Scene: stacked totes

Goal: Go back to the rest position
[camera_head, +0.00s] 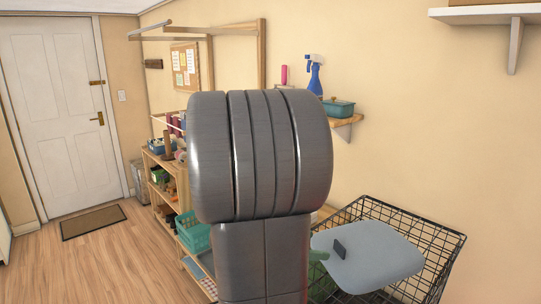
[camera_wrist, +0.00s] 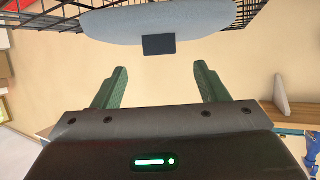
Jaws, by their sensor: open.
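My gripper (camera_wrist: 160,70) is open in the wrist view. Its two green fingers stand wide apart with nothing between them. In the head view my grey arm fills the middle and hides most of the gripper; only a bit of green shows at its lower right. A pale blue-grey rounded panel (camera_head: 372,262) with a small dark block on it lies at the black wire basket (camera_head: 440,240). The panel also shows in the wrist view (camera_wrist: 195,25), beyond the fingertips and apart from them. Whether it rests on the basket's rim or inside cannot be told.
A wooden shelf unit (camera_head: 160,165) with bins stands left of my arm, partly hidden. A wall shelf (camera_head: 347,121) holds a blue spray bottle (camera_head: 315,77) and a teal pot (camera_head: 338,107). A white door (camera_head: 60,110) and a mat (camera_head: 92,222) are at far left, with open floor before them.

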